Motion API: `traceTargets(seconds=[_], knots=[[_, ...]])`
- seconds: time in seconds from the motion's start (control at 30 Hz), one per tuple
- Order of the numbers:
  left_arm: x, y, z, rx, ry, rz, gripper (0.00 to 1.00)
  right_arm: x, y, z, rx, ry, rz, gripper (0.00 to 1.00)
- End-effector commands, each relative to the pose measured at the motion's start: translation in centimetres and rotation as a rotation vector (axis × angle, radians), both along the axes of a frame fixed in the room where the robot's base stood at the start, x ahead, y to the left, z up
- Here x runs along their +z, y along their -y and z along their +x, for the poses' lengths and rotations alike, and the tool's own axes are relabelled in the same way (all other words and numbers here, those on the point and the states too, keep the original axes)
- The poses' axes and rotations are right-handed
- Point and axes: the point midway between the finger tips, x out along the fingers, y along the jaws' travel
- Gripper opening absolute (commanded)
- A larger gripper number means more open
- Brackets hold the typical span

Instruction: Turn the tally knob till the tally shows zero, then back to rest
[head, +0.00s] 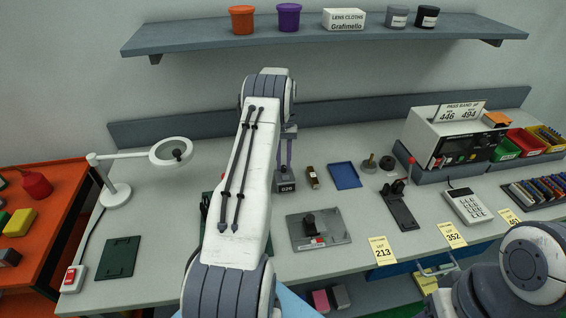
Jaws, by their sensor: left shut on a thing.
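The tally (286,187) is a small dark box on the bench at the picture's centre, with a pale number window on its front. The digits are too small to read surely; they do not look like all zeros. My left arm reaches forward over the bench and hides much around the tally. My left gripper (287,136) points down by the tally's upper side, shut on what seems to be the tally knob, which is mostly hidden. My right gripper is out of view; only that arm shows at the lower right.
A grey plate with a black block (319,230) is in front. A magnifier lamp (170,152) stands left, a boxy machine (452,138) right. A shelf (330,37) hangs above.

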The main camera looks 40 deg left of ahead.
Motion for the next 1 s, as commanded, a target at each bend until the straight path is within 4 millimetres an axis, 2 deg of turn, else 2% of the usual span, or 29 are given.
traceTargets(seconds=[0.2, 0.5, 1.0], knots=[[-0.04, 0.29, 0.11, -0.18, -0.001, -0.002, 0.0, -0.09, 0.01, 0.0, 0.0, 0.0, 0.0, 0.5], [-0.05, 0.39, 0.15, -0.347, -0.001, -0.002, 0.0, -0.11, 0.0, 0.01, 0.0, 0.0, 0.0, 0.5], [-0.07, 0.43, 0.16, -0.416, 0.0, -0.002, 0.0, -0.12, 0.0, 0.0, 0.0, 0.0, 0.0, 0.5]])
